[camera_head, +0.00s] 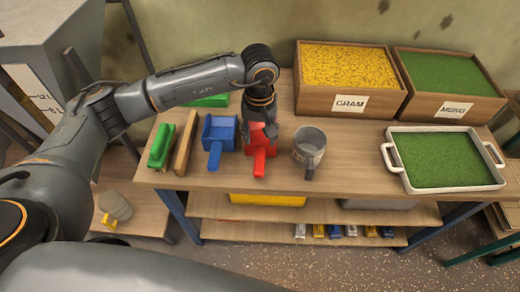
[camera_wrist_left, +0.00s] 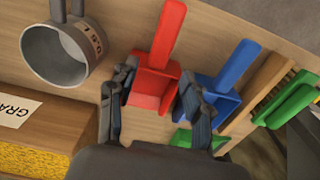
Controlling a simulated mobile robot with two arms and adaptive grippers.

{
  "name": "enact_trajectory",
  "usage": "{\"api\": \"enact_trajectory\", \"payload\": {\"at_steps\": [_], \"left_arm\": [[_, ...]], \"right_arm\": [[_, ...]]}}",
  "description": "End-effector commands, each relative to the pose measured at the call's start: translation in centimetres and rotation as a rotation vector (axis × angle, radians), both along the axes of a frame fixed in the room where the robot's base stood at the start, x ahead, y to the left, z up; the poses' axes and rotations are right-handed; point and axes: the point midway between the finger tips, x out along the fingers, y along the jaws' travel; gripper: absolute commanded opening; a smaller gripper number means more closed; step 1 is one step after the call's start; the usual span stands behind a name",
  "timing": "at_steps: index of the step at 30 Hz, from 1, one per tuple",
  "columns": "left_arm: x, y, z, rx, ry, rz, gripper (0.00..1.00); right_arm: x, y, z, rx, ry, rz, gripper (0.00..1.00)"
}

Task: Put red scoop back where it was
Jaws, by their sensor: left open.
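The red scoop (camera_head: 259,148) lies on the wooden table (camera_head: 345,172), its handle toward the front edge. In the left wrist view the red scoop (camera_wrist_left: 160,62) lies with its wide end between my fingers. My left gripper (camera_head: 262,126) is above the scoop's wide end and hides part of it in the head view. In the left wrist view the left gripper (camera_wrist_left: 160,90) is open, with one finger on each side of the scoop. The right gripper is not in view.
A metal mug (camera_head: 308,146) stands right. Boxes of yellow (camera_head: 345,66) and green grain stand behind; a white tray (camera_head: 396,160) is far right.

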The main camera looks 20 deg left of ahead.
Motion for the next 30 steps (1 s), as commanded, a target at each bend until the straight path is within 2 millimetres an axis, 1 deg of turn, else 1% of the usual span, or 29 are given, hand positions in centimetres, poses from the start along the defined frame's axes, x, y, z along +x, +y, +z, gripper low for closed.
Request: {"api": "enact_trajectory", "payload": {"at_steps": [1, 3, 6, 9, 14, 27, 30], "left_arm": [[0.1, 0.0, 0.9, -0.002, -0.005, -0.001, 0.50], [0.1, 0.0, 2.1, -0.002, -0.004, -0.001, 0.50], [0.0, 0.0, 3.5, -0.001, -0.002, 0.000, 0.50], [0.0, 0.0, 4.2, 0.000, 0.000, 0.000, 0.50], [-0.1, 0.0, 4.6, -0.001, 0.002, 0.000, 0.50], [-0.1, 0.0, 4.6, -0.001, 0.002, 0.000, 0.50], [-0.1, 0.0, 4.6, -0.001, 0.002, 0.000, 0.50]], "right_arm": [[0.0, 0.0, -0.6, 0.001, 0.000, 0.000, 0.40], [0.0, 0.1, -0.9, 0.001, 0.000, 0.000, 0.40], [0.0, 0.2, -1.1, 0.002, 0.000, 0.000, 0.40], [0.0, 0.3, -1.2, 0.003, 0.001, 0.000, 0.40], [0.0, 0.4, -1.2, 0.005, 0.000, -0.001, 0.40], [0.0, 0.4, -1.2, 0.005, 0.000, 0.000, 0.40], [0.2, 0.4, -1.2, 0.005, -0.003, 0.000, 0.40]]}}
